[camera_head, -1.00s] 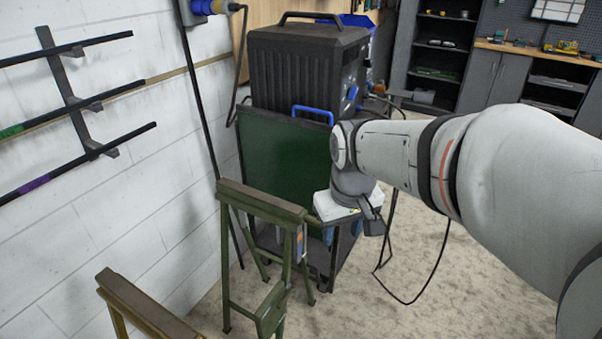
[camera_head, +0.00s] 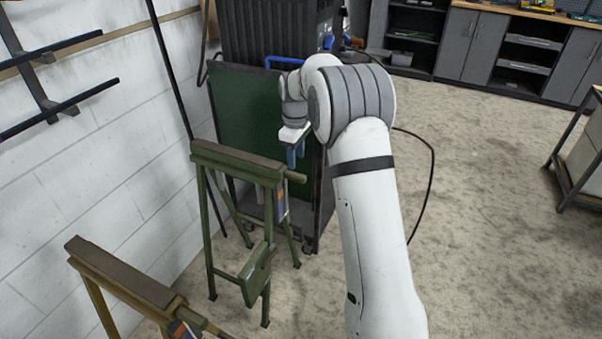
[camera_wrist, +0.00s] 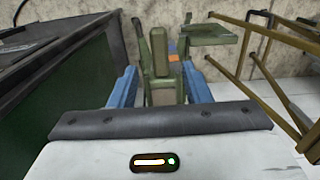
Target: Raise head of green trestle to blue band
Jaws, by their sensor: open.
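The green trestle (camera_head: 238,160) stands upright by the wall in the head view. A peg or handle (camera_head: 295,176) sticks out of the right end of its head. A strip with orange and blue marks (camera_head: 281,205) is on the post below that end. The head's exact height against the blue band cannot be told. My gripper (camera_head: 296,156) is open just above and beside that end. In the wrist view its blue fingers are spread (camera_wrist: 159,70), with the olive handle (camera_wrist: 160,52) between or just beyond them; contact cannot be told. An orange patch (camera_wrist: 173,58) shows behind.
A yellow trestle (camera_head: 120,272) stands at the lower left. A dark cart with a green panel (camera_head: 245,120) stands close behind the green trestle. A wall rack (camera_head: 60,108) is at left.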

